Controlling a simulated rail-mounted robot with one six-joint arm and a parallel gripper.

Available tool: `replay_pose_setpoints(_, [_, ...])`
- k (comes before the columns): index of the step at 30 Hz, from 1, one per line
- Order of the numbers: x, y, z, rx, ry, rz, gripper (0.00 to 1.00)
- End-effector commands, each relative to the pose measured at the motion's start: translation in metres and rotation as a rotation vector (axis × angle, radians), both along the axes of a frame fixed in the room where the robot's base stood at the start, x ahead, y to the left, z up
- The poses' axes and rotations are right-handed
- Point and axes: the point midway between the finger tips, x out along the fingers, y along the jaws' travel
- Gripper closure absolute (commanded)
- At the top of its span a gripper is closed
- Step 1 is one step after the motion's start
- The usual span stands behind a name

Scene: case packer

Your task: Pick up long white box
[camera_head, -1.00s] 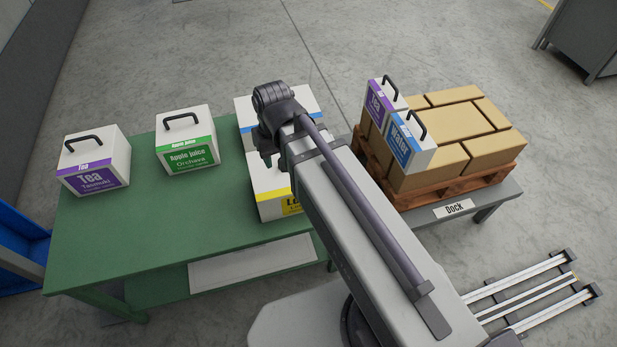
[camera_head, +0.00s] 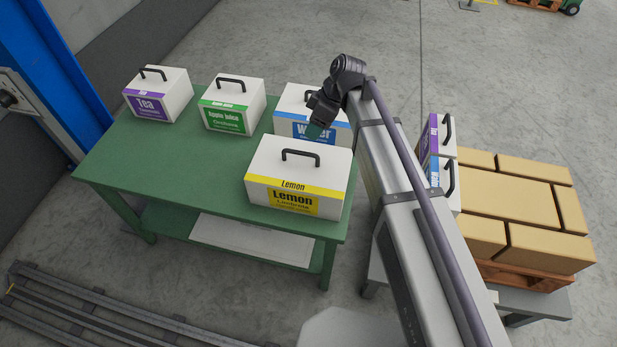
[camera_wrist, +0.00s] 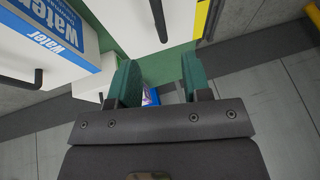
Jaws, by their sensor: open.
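A long white box with a yellow Lemon label (camera_head: 300,165) and a black handle stands at the front right of the green table (camera_head: 170,175). A white Water box (camera_head: 291,97) with a blue label stands behind it, partly hidden by my arm. In the wrist view, the Water box (camera_wrist: 45,40) is at the left, and a white box with a yellow edge (camera_wrist: 185,18) and a black handle is at the top. My gripper (camera_wrist: 160,78) is open with nothing held between its green fingers. In the head view, my gripper (camera_head: 320,117) hangs over the Water box.
White Tea (camera_head: 157,95) and Apple Juice (camera_head: 233,105) boxes stand at the table's left and middle. A flat white panel (camera_head: 250,242) lies under the tabletop. The table's left front is clear.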

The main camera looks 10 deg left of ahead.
Motion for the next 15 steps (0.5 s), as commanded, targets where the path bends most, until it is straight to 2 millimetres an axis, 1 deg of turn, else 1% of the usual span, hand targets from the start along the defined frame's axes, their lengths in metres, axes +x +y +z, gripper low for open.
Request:
replay_pose_setpoints(2, [-0.001, 0.001, -0.008, 0.0, 0.001, -0.002, 0.56])
replay_pose_setpoints(6, [-0.006, 0.01, -0.037, -0.001, 0.001, -0.002, 0.56])
replay_pose_setpoints(9, [-0.009, 0.017, -0.053, -0.002, 0.001, -0.003, 0.56])
replay_pose_setpoints(11, [-0.01, 0.02, -0.056, -0.002, 0.002, -0.003, 0.56])
replay_pose_setpoints(14, [-0.011, 0.021, -0.053, -0.002, 0.001, -0.005, 0.56])
replay_pose_setpoints(15, [-0.011, 0.021, -0.055, -0.002, 0.001, -0.005, 0.56])
